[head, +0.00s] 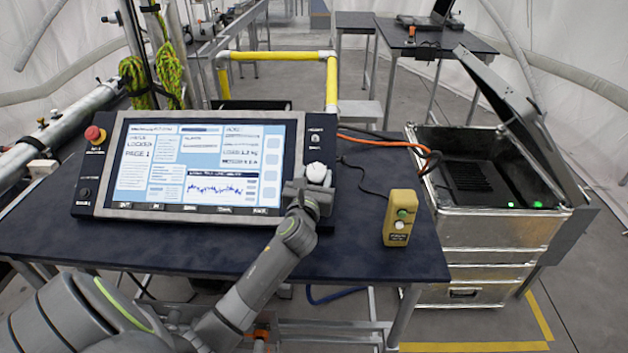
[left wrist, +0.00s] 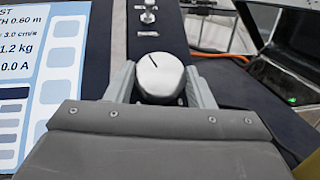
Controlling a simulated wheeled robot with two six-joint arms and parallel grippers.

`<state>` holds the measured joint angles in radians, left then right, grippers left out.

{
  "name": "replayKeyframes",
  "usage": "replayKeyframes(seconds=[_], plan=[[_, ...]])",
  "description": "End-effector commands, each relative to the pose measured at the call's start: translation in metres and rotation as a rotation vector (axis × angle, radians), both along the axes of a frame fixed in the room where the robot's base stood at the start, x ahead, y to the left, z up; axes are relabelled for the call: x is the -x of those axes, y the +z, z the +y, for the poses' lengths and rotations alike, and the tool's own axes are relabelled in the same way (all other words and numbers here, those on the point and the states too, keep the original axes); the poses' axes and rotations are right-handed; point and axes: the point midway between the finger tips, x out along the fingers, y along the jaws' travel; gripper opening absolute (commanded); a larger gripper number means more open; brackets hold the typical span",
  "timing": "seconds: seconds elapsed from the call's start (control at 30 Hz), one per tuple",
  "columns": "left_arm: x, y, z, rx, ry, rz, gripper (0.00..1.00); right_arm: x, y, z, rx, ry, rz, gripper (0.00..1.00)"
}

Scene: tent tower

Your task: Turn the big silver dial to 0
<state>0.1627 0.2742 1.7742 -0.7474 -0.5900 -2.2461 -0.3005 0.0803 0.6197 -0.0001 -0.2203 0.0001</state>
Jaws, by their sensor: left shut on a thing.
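The big silver dial (head: 317,173) sits on the right-hand dark frame of the control panel. In the left wrist view the dial (left wrist: 160,76) shows a dark pointer line on its top face, pointing up and to the left. My left gripper (head: 308,190) is at the dial. Its two grey fingers stand on either side of the dial in the left wrist view, shut on it. The gripper's body hides the lower part of the dial and any scale marks around it. My right gripper is not in view.
The panel's lit screen (head: 190,165) is left of the dial, with a red emergency button (head: 95,134) at its far left. A yellow box with buttons (head: 401,218) stands right on the dark table (head: 150,245). An open metal case (head: 490,225) stands beyond.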

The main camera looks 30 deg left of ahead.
Motion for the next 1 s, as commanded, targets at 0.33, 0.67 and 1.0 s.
replayKeyframes(seconds=[0.33, 0.67, 1.0], plan=[[-0.003, -0.002, -0.006, 0.164, 0.262, -0.098, 0.26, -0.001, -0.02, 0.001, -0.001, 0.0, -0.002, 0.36], [-0.006, 0.001, -0.008, 0.311, 0.518, -0.189, 0.26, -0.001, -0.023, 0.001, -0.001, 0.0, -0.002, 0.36], [-0.009, 0.003, -0.009, 0.442, 0.737, -0.269, 0.26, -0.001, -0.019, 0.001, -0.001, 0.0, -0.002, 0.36]])
